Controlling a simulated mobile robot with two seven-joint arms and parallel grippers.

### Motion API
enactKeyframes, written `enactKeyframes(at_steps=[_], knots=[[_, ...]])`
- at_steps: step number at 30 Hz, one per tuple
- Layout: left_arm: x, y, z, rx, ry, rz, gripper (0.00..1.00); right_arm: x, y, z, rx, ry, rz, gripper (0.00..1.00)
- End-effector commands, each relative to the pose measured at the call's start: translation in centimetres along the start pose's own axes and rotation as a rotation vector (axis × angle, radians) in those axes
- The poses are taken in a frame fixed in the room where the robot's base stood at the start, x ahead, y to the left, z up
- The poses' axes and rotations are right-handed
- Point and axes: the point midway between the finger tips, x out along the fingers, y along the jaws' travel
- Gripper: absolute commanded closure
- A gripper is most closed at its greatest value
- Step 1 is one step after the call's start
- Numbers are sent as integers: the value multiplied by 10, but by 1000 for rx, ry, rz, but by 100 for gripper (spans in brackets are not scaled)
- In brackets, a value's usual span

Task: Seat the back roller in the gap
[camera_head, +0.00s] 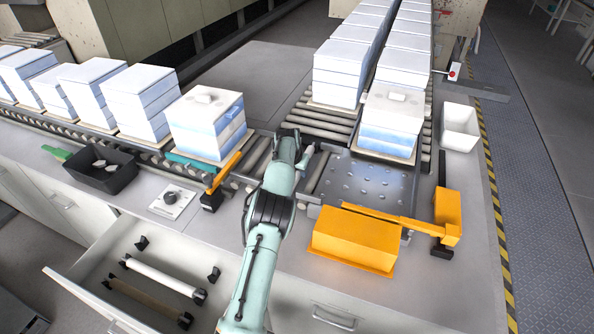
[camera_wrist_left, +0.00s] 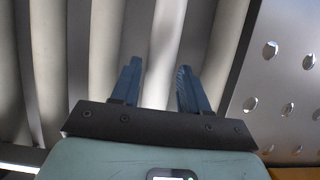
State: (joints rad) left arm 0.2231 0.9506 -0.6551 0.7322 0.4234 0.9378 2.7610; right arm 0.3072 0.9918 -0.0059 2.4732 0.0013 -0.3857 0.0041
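My left gripper (camera_head: 303,149) is over the conveyor rollers, just left of the perforated metal plate (camera_head: 362,184). In the left wrist view its two blue fingers (camera_wrist_left: 160,88) stand apart, pointing down at the rollers. A bright pale roller (camera_wrist_left: 167,45) runs between and beyond the fingertips; I cannot tell whether they touch it. A pale piece (camera_head: 306,158) shows beside the gripper in the head view, largely hidden. The arm and fingers hide much of the roller bed here, so I cannot make out the gap. My right gripper is not in view.
An open drawer (camera_head: 95,299) holds a white roller (camera_head: 162,277) and a brown roller (camera_head: 146,304). An orange box (camera_head: 356,240) and orange arm (camera_head: 400,222) stand right of my arm. Stacked blocks (camera_head: 208,124) sit left of the gripper, others (camera_head: 390,122) behind the plate. A black bin (camera_head: 102,172) stands left.

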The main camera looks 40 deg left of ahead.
Motion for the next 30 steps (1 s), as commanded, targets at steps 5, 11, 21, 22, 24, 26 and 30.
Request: enactKeyframes(at_steps=[5, 11, 21, 22, 24, 26, 30], knots=[[-14, 0, 0, 1, 1, 0, 38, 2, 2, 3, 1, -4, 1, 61], [-57, 0, 0, 0, -3, -1, 38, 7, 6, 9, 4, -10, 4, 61], [-122, 0, 1, 0, -2, -2, 38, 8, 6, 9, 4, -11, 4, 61], [-124, 0, 1, 0, -2, -2, 38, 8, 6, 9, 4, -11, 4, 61], [-130, 0, 0, 1, -1, -1, 38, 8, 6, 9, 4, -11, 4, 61], [-132, 0, 0, 0, 0, 0, 38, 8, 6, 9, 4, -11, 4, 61], [-134, 0, 0, 0, 0, 0, 38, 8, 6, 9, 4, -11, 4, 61]])
